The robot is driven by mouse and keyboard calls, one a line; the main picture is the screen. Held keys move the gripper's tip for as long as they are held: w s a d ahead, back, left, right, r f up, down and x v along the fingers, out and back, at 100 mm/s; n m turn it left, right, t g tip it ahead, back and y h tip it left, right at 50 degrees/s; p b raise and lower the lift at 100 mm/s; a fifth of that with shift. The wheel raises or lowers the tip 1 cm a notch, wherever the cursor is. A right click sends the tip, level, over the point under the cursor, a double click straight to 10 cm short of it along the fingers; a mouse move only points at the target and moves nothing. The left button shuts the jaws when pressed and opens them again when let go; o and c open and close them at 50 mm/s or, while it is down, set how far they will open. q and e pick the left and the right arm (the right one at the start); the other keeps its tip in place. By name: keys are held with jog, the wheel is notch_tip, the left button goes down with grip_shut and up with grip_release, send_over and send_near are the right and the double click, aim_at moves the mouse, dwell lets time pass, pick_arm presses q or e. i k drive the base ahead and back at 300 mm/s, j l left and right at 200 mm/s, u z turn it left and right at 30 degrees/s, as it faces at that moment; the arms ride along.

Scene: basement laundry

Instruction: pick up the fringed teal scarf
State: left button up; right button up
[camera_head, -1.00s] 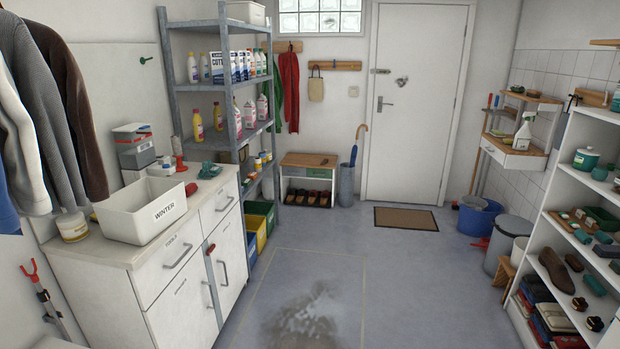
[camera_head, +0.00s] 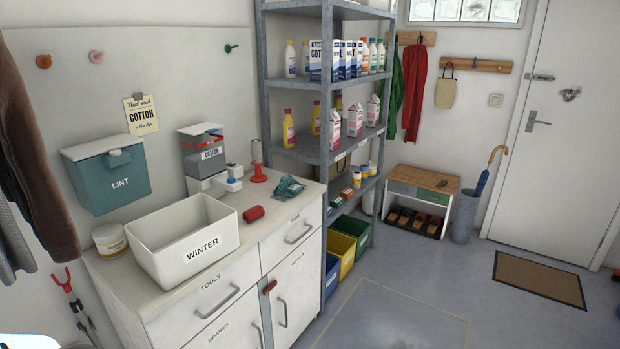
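I cannot make out a fringed teal scarf for certain. A dark green cloth (camera_head: 396,84) hangs from the wall rack at the back, partly hidden by the shelf unit; no fringe can be made out. A red scarf-like cloth (camera_head: 414,92) hangs to its right. A small teal item (camera_head: 289,188) lies on the cabinet top; its kind is unclear. Neither of my grippers is in view.
The cabinet (camera_head: 215,290) fills the lower left, with a teal LINT box (camera_head: 108,176) on the wall above. A grey shelf unit (camera_head: 329,110) holds bottles and cartons. Beyond are a shoe bench (camera_head: 420,182) and a doormat (camera_head: 540,279). The floor at lower right is clear.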

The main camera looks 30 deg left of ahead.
aim_at(289, 187)
jog(key=i+u, duration=0.15)
jog(key=i, duration=0.3)
jog(key=i+l+u, duration=0.15)
jog(key=i, duration=0.25)
jog(key=i+l+u, duration=0.2)
jog(key=i, duration=0.25)
